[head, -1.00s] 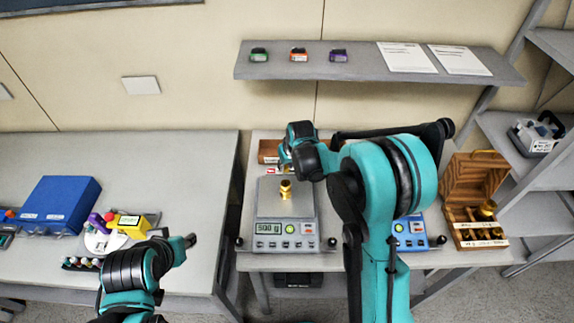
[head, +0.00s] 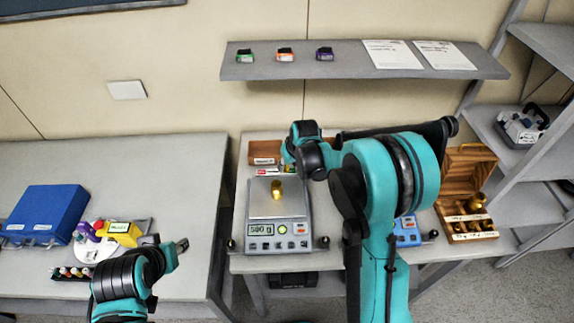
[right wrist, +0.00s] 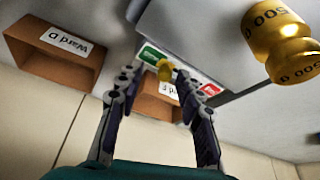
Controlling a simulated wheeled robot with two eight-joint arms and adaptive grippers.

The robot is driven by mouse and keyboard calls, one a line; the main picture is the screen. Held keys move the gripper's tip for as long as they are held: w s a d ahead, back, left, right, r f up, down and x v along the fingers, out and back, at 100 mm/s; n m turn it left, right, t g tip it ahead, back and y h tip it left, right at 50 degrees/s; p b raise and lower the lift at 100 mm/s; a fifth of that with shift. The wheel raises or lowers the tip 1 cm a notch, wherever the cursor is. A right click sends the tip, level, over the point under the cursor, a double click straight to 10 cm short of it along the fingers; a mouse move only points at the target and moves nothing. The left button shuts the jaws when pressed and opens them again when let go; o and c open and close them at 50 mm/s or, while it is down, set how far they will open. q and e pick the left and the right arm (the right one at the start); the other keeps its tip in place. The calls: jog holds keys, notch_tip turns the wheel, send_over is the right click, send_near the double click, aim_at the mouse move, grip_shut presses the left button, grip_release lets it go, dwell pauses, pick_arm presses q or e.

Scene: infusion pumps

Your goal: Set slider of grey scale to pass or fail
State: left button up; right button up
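In the right wrist view the label's green (right wrist: 150,56) and red (right wrist: 209,89) ends flank a yellow slider knob (right wrist: 165,70). My right gripper (right wrist: 160,79) is open, its fingertips apart on either side of the knob; contact is unclear. My left gripper (head: 181,245) is over the left bench, away from the scale.
A wooden box labelled Ward D (right wrist: 56,50) lies behind the scale. A blue scale (head: 407,232) is partly hidden by my right arm. An open wooden weight case (head: 467,226) stands at right. The left bench holds a blue box (head: 45,213) and a yellow pump (head: 122,233).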

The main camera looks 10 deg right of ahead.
jog(key=shift+a+r, duration=0.1)
jog(key=v, duration=1.2)
jog(key=shift+w, duration=0.1)
jog(key=s+f+m+t+b, duration=0.1)
jog(key=s+b, duration=0.1)
jog(key=s, duration=1)
jog(key=s+f+m+t+b, duration=0.1)
jog(key=s+f+b, duration=0.1)
jog(key=s, duration=0.9)
jog(key=shift+s+f+h+b, duration=0.25)
jog(key=shift+s+h+b, duration=0.15)
jog(key=shift+b, duration=0.2)
